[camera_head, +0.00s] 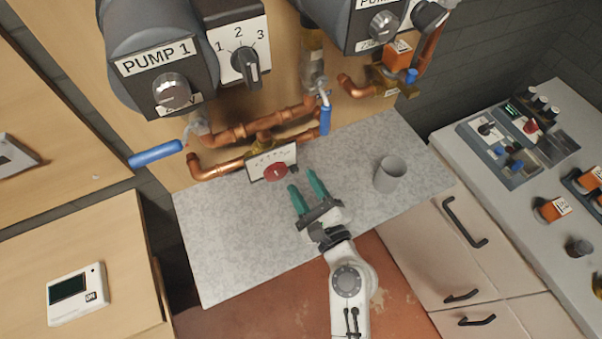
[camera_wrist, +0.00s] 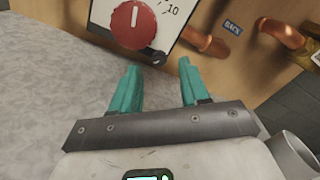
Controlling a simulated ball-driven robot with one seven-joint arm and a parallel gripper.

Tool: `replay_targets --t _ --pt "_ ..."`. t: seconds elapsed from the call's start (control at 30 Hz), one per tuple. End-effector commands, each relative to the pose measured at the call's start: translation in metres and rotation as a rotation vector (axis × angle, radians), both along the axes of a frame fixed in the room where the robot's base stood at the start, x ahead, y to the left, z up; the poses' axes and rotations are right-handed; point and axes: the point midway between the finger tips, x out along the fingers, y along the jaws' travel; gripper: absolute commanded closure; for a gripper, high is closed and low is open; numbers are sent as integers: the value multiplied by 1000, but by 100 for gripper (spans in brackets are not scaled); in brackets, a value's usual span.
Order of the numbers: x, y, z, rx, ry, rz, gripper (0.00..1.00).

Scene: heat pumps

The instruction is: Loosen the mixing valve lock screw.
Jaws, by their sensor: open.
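The mixing valve has a white scale plate (camera_head: 258,160) with a round red knob (camera_head: 276,172), set on copper pipes above the grey counter. In the wrist view the red knob (camera_wrist: 134,27) has a white pointer line. A small dark knob-like part (camera_head: 294,168), apparently the lock screw, sits at the plate's lower right corner. It also shows in the wrist view (camera_wrist: 158,58). My gripper (camera_head: 303,180) has two teal fingers, open and empty. In the wrist view the fingertips (camera_wrist: 158,66) point towards the small dark part, one on each side of its line, apparently short of it.
A grey cup (camera_head: 390,173) stands on the counter (camera_head: 225,240) to the right of my gripper. Blue lever handles (camera_head: 156,154) and copper pipes (camera_head: 215,169) surround the valve. PUMP 1 (camera_head: 160,60) hangs above. The counter's left part is clear.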

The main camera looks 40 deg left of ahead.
Motion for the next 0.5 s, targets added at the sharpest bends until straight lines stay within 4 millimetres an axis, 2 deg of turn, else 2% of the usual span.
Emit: replay_targets --t 0.1,0.2,0.5 --pt "6 15 1 -1 -1 2 55" --pt "9 23 0 0 -1 0 55" --pt "11 27 0 -1 -1 -1 55"
